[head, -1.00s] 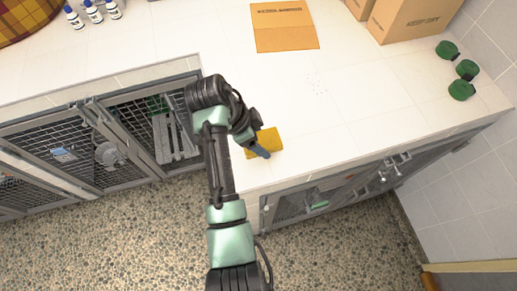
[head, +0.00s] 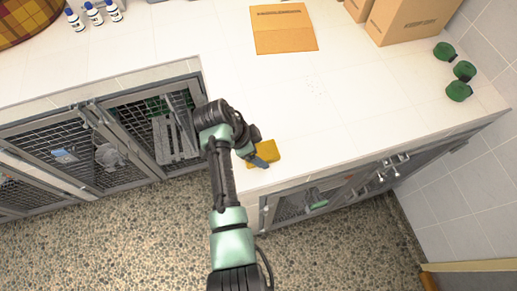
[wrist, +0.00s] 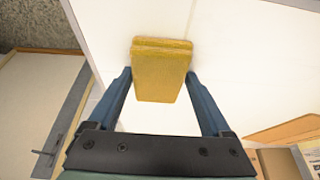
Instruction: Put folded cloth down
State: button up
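The folded cloth (head: 266,150) is a small, thick yellow-mustard rectangle at the near edge of the white counter (head: 345,125), left of its middle. In the wrist view the cloth (wrist: 163,75) shows its stacked layers and lies between my two blue fingers. My gripper (head: 262,158) is at the cloth, pointing down to the counter. In the wrist view the fingertips of my gripper (wrist: 160,75) meet the cloth's left and right sides. The cloth is low over the counter; I cannot tell whether its underside touches it. My wrist hides part of its left side.
An orange-brown mat (head: 284,30) lies at the back of the counter. Cardboard boxes (head: 415,20) stand at back right, with green rolls (head: 459,91) near the right wall. Mesh kennel doors (head: 120,135) line the front. Counter right of the cloth is clear.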

jog(key=shift+o, duration=0.6)
jog(key=shift+s+f, duration=0.1)
jog(key=shift+s+f, duration=0.1)
